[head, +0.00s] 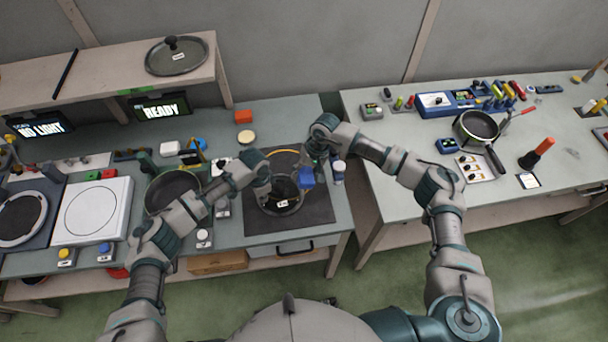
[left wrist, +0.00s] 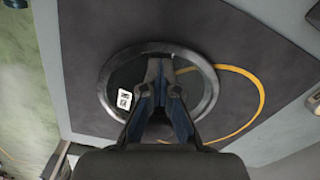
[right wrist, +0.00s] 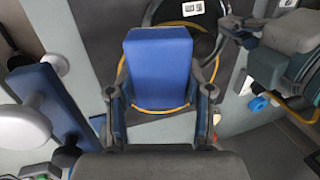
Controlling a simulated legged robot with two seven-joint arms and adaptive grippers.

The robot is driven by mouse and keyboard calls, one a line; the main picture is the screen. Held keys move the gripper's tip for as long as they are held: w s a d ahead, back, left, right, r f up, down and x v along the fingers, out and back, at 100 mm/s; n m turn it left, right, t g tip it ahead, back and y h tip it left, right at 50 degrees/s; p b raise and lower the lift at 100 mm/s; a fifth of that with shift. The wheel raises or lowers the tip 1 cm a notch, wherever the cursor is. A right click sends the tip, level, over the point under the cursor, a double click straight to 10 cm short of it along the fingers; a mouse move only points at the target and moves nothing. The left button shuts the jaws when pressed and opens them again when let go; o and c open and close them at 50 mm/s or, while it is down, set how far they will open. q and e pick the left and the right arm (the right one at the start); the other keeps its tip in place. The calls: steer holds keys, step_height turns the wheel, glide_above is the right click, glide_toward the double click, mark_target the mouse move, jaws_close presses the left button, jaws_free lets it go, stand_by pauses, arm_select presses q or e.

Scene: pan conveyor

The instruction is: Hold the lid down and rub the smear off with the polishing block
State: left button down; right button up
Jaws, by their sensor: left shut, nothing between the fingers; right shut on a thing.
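A round dark lid with a grey rim (left wrist: 208,95) and a small white label lies on the dark mat (head: 318,213), overlapping a yellow ring (left wrist: 262,95) marked on the mat. My left gripper (left wrist: 160,70) is shut and empty, its fingertips over the lid's middle; contact cannot be told. My right gripper (right wrist: 160,100) is shut on the blue polishing block (right wrist: 158,62). In the head view the block (head: 306,178) is at the lid's right side. Any smear on the lid is hidden or too small to tell.
A pan (head: 172,190) stands left of the mat. A blue-and-white canister (head: 338,172) stands close right of the block. Another lid (head: 175,56) lies on the shelf, above a screen reading READY (head: 160,108). A gap separates the two tables.

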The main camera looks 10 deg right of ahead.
arm_select(q)
steer(key=shift+s+f, duration=0.2)
steer(key=shift+f, duration=0.1)
